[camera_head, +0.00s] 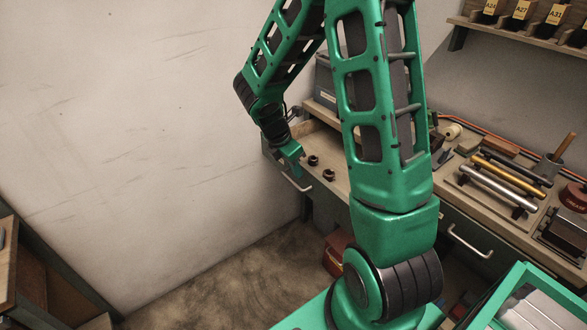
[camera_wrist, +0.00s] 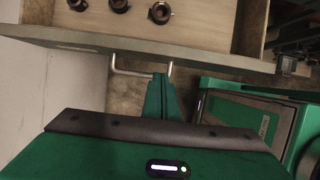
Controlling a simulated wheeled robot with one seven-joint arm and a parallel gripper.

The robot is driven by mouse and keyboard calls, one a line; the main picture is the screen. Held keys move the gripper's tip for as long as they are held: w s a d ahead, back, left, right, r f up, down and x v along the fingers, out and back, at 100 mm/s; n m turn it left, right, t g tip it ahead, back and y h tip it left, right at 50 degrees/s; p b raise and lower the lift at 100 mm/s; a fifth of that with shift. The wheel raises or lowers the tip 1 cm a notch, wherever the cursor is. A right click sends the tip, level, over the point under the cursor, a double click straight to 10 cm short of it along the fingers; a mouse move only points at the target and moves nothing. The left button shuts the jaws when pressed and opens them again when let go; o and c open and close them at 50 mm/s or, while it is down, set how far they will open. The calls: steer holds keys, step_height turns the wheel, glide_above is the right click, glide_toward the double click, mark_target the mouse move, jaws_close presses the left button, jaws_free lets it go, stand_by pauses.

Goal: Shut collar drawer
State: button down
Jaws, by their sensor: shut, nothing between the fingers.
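The collar drawer (camera_head: 320,192) stands pulled open at the left end of the workbench. Its light wooden inside and its front edge (camera_wrist: 215,61) fill the top of the wrist view. Dark round collars (camera_head: 313,160) lie in it; three show in the wrist view (camera_wrist: 119,5). The drawer has a pale bar handle (camera_head: 297,183), which also shows in the wrist view (camera_wrist: 130,71). My gripper (camera_head: 298,172) is shut and empty at the drawer front. In the wrist view its fingertips (camera_wrist: 160,77) overlap the handle's right part; I cannot tell whether they touch.
The bench top (camera_head: 460,195) holds metal rods (camera_head: 500,188) on a stand and other tools. A second drawer handle (camera_head: 468,243) is at the right. A reddish box (camera_head: 335,252) sits on the floor below. The floor (camera_head: 230,290) left of it is clear.

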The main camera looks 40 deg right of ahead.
mark_target(302, 180)
steer(key=x, duration=0.7)
steer(key=shift+r, duration=0.1)
